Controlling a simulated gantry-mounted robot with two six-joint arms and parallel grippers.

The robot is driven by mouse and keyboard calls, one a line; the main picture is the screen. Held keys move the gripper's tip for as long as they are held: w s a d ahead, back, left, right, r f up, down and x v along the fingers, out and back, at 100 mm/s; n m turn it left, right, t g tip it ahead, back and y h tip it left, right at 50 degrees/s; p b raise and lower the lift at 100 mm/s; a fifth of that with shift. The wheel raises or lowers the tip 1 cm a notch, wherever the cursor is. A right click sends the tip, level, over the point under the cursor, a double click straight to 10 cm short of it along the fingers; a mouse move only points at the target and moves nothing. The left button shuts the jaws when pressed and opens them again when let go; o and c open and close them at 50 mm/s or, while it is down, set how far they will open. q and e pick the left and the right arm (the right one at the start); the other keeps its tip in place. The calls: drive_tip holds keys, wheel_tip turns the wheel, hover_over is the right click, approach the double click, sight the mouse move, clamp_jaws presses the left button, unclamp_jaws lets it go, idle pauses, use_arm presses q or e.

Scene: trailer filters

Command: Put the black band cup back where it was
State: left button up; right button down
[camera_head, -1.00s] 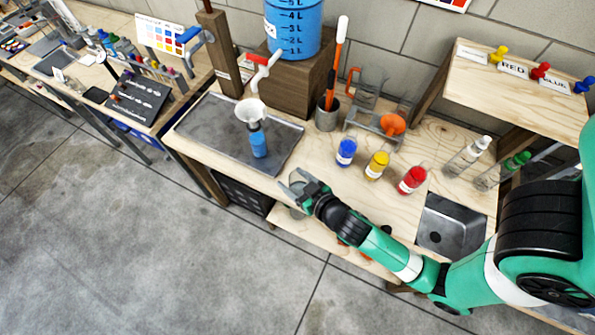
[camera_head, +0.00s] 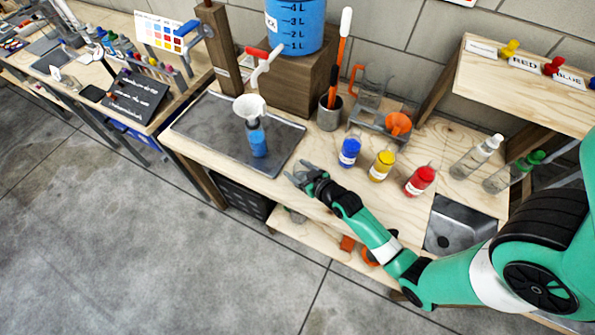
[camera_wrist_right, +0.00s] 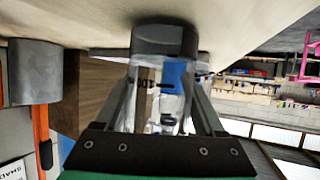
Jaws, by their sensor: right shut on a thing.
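My right gripper (camera_head: 308,176) is low over the front edge of the wooden bench, in front of the blue jar. It is shut on a clear cup with a dark band (camera_wrist_right: 165,40) at its base. In the right wrist view, which is upside down, the cup is between the fingers with its dark base toward the wooden tabletop (camera_wrist_right: 60,18). The base is at or very near the wood; I cannot tell whether it touches. Black measuring marks show on the clear wall. In the head view the cup is mostly hidden by the gripper. My left gripper is not in view.
Blue (camera_head: 349,152), yellow (camera_head: 381,166) and red (camera_head: 420,181) jars stand to the right. A grey tool holder (camera_head: 329,115) is behind.

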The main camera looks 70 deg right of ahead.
drive_tip(key=shift+r, duration=0.1)
unclamp_jaws()
drive_tip(key=shift+s+a+r+p, duration=0.15)
drive_tip(key=shift+s+p, duration=0.1)
drive_tip(key=shift+p, duration=0.05)
drive_tip(key=p+v, duration=0.2)
drive_tip(key=v, duration=0.9)
drive_tip(key=shift+p, duration=0.4)
drive_tip(key=shift+r, duration=0.1)
